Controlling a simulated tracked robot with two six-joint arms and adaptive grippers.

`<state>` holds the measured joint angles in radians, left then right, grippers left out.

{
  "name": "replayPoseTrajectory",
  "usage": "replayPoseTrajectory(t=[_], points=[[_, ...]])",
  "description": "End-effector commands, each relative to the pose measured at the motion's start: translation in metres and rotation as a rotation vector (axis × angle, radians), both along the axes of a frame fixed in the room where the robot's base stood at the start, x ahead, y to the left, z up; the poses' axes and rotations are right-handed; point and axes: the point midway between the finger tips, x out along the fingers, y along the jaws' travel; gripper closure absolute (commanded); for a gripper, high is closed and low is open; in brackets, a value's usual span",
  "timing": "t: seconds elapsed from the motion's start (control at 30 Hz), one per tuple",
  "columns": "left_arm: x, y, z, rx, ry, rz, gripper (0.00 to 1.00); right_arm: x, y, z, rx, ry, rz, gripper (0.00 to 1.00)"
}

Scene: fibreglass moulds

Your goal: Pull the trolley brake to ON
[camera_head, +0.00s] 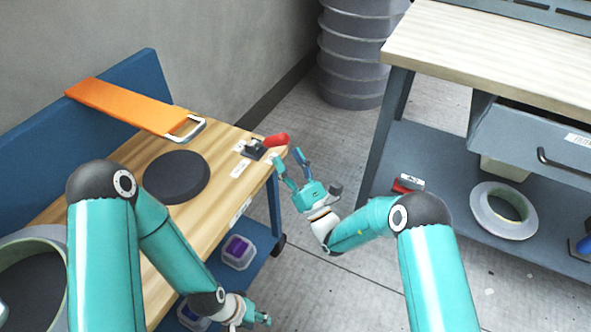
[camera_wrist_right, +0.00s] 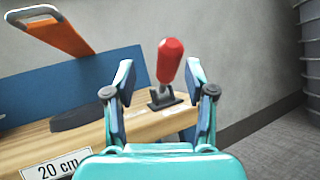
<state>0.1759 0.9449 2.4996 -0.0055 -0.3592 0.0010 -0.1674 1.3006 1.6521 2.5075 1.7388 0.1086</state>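The trolley brake is a lever with a red handle (camera_head: 277,140) on a dark base (camera_head: 255,151), fixed near the right corner of the wooden trolley top (camera_head: 215,146). In the right wrist view the red handle (camera_wrist_right: 170,60) stands up, leaning slightly, between the two fingers and beyond them. My right gripper (camera_head: 286,165) is open and empty, just off the trolley's edge, with its fingers toward the lever; it also shows in the right wrist view (camera_wrist_right: 160,92). My left gripper (camera_head: 258,318) is low at the picture's bottom, beside the trolley; its fingers are too small to read.
A workbench (camera_head: 500,55) with a drawer and a lower shelf holding a tape roll (camera_head: 503,211) stands at the right. A grey ribbed drum (camera_head: 355,50) stands behind. Floor between is clear.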

Motion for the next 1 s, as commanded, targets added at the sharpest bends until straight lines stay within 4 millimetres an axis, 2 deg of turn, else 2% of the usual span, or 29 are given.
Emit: replayPoseTrajectory(t=[0.23, 0.77, 0.9, 1.0], points=[[0.000, 0.000, 0.000, 0.000, 0.000, 0.000, 0.60, -0.017, -0.016, -0.015, 0.002, 0.003, -0.003, 0.45], [0.000, 0.000, -0.001, 0.000, 0.000, 0.000, 0.60, -0.018, -0.017, -0.016, 0.000, 0.001, -0.002, 0.45], [0.000, 0.000, -0.001, 0.000, 0.000, 0.000, 0.60, -0.023, -0.010, -0.022, -0.033, 0.018, 0.040, 0.45], [0.000, 0.000, -0.001, 0.000, 0.000, 0.000, 0.60, -0.039, 0.005, -0.037, -0.114, 0.057, 0.140, 0.45]])
